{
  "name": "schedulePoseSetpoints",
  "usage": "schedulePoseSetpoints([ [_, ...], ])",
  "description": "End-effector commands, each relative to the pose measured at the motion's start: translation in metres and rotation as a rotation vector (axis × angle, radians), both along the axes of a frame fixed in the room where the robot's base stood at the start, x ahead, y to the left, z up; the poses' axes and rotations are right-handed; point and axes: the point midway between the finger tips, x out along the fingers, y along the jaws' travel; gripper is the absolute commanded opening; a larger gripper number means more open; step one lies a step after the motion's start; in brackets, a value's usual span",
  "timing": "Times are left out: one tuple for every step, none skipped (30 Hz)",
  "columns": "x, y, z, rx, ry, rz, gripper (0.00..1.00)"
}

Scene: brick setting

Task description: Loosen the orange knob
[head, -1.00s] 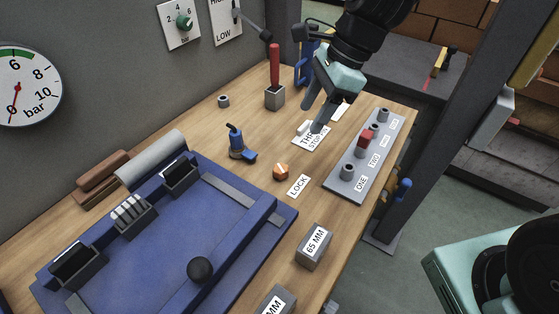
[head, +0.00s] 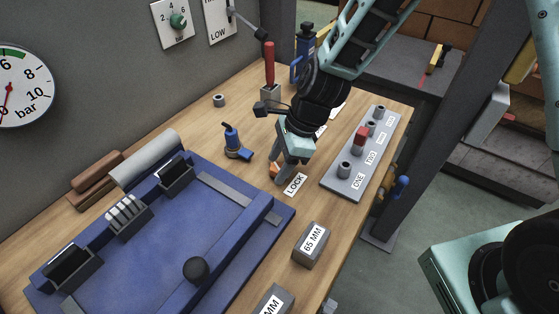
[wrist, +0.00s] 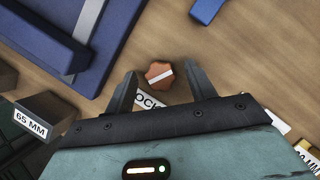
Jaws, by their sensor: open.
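The orange knob (wrist: 159,74) sits on the wooden bench, with a pale stripe across its top. In the head view the knob (head: 274,169) is partly hidden behind my gripper (head: 280,172). In the wrist view my gripper (wrist: 160,85) is open, with one finger to the left of the knob and one to the right. Gaps show on both sides, and the knob lies near the line of the fingertips. Whether the fingers are down at knob height is hard to tell. The LOCK label (head: 295,184) lies beside the knob and is partly covered in the wrist view.
A blue fixture (head: 150,250) with a black ball handle fills the left. A small blue clamp (head: 236,145) stands behind the knob. A grey peg board (head: 345,185) lies to the right. A 65 MM block (head: 312,244) stands in front.

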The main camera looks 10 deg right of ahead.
Motion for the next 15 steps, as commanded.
schedulePoseSetpoints([
  [0.0001,0.0003,-0.0003,0.0,0.0,0.0,0.55],
  [0.0001,0.0003,-0.0003,0.0,0.0,0.0,0.55],
  [0.0001,0.0003,-0.0002,0.0,0.0,0.0,0.55],
  [0.0002,0.0003,-0.0001,0.0,0.0,0.0,0.55],
  [0.0002,0.0003,-0.0001,0.0,0.0,0.0,0.55],
  [0.0002,0.0001,-0.0001,0.0,0.0,0.0,0.55],
  [0.0002,0.0001,-0.0001,0.0,0.0,0.0,0.5],
  [0.0002,0.0001,-0.0001,0.0,0.0,0.0,0.41],
  [0.0002,0.0001,0.0,0.0,0.0,0.0,0.3],
  [0.0002,0.0,0.0,0.0,0.0,0.0,0.22],
  [0.0002,0.0,0.0,0.0,0.0,0.0,0.14],
  [0.0002,0.0,0.0,0.0,0.0,0.0,0.1],
  [0.0001,0.0,0.0,0.0,0.0,0.0,0.1],
  [0.0001,0.0,0.0001,0.0,0.0,0.0,0.1],
  [0.0001,0.0,0.0001,0.0,0.0,0.0,0.1],
])
